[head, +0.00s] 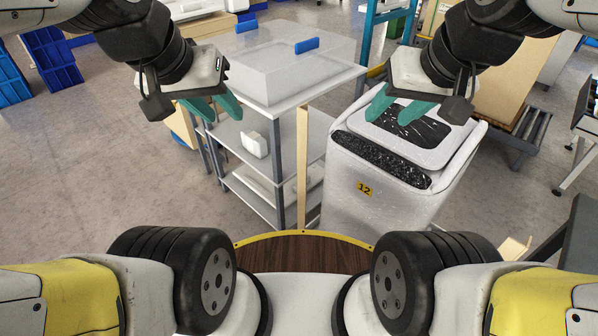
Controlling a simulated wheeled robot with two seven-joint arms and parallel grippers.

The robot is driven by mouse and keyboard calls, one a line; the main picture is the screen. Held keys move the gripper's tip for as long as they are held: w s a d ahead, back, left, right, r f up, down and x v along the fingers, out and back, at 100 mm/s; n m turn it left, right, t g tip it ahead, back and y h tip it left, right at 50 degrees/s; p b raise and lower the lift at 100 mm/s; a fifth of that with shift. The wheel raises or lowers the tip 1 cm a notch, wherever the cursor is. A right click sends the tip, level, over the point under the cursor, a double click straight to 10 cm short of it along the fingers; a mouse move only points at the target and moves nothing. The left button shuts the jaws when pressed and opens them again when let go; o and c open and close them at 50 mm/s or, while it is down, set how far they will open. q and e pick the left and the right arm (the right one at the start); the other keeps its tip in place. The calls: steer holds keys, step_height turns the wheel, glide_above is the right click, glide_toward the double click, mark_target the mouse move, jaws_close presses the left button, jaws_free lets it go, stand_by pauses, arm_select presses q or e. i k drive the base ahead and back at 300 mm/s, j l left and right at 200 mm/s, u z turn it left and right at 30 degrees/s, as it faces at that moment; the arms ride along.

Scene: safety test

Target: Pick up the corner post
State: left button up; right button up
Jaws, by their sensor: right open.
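A slim tan post (302,168), which looks like the corner post, stands upright at the near right corner of a grey shelf unit (278,165). I cannot tell whether it touches the shelf. My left gripper (213,106) has teal fingers, spread apart and empty, in front of the shelf unit's left side. My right gripper (396,106) is open and empty, in front of a white bin (375,205) marked 12. The post is between the two grippers in the picture, and neither touches it.
A clear-lidded box (283,68) with blue handles sits on the shelf's top. A small white box (254,145) lies on a shelf inside. The white bin stands close to the right of the post. Blue crates (50,58) are at the far left. Floor at left is clear.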

mark_target(301, 113)
steer(key=z, duration=1.65)
steer(key=k+j+z, duration=0.8)
steer(key=k+j, duration=0.2)
steer(key=k+j+u, duration=0.2)
steer(key=l+u, duration=0.1)
steer(key=u, duration=1.15)
steer(key=i+j+z, duration=0.3)
steer(key=z, duration=0.2)
steer(key=i+j+z, duration=0.25)
steer(key=j+z, duration=0.25)
